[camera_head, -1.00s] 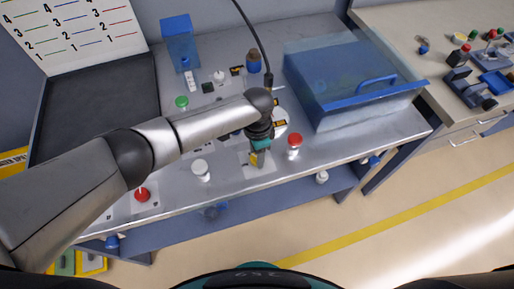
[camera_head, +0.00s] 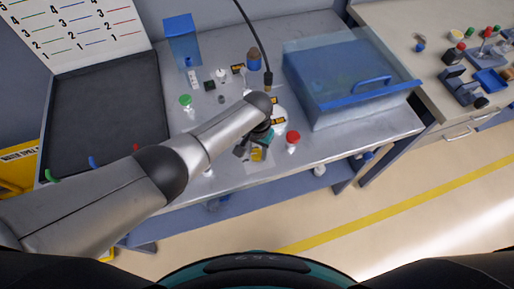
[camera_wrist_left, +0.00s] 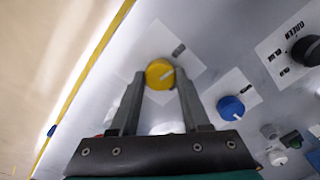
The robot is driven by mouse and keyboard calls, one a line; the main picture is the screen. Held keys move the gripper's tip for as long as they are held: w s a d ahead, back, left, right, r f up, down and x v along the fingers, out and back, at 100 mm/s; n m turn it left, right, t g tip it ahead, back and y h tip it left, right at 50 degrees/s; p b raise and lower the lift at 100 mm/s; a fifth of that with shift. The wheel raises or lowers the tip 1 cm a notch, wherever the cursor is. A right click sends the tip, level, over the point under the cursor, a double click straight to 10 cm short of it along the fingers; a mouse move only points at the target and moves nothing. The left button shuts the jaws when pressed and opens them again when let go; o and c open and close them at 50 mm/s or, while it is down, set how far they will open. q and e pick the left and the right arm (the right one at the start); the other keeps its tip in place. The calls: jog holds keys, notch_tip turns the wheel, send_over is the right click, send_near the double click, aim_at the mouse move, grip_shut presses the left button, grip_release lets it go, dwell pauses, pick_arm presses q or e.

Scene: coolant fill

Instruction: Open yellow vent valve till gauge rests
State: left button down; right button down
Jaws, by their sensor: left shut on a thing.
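The yellow vent valve (camera_head: 258,154) is a small round knob on a white label plate near the bench's front edge. In the left wrist view the yellow knob (camera_wrist_left: 158,73) has a pale mark on its face and sits between my fingertips. My left gripper (camera_head: 250,148) is shut on it, one finger on each side (camera_wrist_left: 160,78). A pale round shape behind my wrist may be the gauge, but my arm hides part of it and no needle can be read. My right gripper is not in view.
A red-capped white knob (camera_head: 292,141) stands just right of the valve. A blue knob (camera_wrist_left: 230,107) and a black knob (camera_wrist_left: 308,50) show in the wrist view. A clear-lidded blue box (camera_head: 345,85) is at right, a dark tray (camera_head: 105,110) at left.

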aim_at(257, 154)
pick_arm(q)
jog(key=shift+n, duration=0.3)
jog(key=shift+c, duration=1.9)
grip_release()
notch_tip(257, 154, up, 15)
jog(key=p, duration=0.4)
jog(key=shift+r, duration=0.15)
jog(key=shift+s, duration=0.1)
